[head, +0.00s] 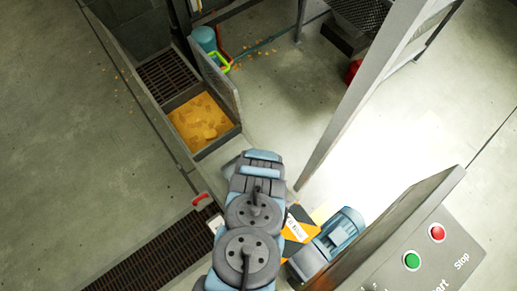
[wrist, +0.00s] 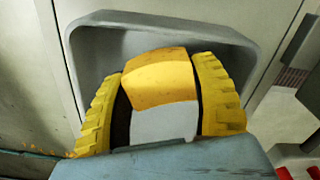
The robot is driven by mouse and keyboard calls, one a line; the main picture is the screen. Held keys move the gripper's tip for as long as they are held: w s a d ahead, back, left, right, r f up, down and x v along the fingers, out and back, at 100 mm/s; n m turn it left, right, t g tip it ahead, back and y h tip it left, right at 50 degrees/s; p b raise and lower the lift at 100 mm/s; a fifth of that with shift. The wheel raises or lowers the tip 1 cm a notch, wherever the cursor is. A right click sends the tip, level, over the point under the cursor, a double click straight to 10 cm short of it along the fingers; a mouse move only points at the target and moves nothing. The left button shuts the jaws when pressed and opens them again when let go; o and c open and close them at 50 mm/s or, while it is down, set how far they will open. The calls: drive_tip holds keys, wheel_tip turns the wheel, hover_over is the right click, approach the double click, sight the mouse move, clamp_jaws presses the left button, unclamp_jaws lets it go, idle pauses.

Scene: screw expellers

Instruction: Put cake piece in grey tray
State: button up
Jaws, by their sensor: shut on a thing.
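In the wrist view, my gripper (wrist: 160,88) has two ribbed yellow fingers shut on a yellow-orange cake piece (wrist: 158,70), which sits between the fingertips. The grey tray (wrist: 165,20), with a raised rounded rim, lies directly behind the cake piece and fingers and fills the upper middle of that view. The cake piece shows against the tray's inside; I cannot tell whether it touches the tray. In the head view, my arm covers the gripper, and I cannot make out the held piece or the tray there.
A pit of yellow flakes (head: 201,122) lies beside dark floor grates (head: 168,78). A blue motor (head: 340,232) and a control panel (head: 432,258) with red and green buttons stand at the lower right. A grey post (head: 365,85) rises right of centre. Open floor lies left.

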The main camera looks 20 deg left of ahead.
drive_tip(key=shift+s+f, duration=0.1)
drive_tip(key=shift+f, duration=0.85)
drive_tip(key=shift+f, duration=0.1)
drive_tip(key=o, duration=1.1)
drive_tip(key=shift+o, duration=0.2)
wheel_tip(320, 180, up, 10)
drive_tip(key=p, duration=0.4)
drive_tip(key=shift+r+p, duration=1.15)
drive_tip(key=shift+p, duration=0.15)
drive_tip(key=shift+a, duration=0.1)
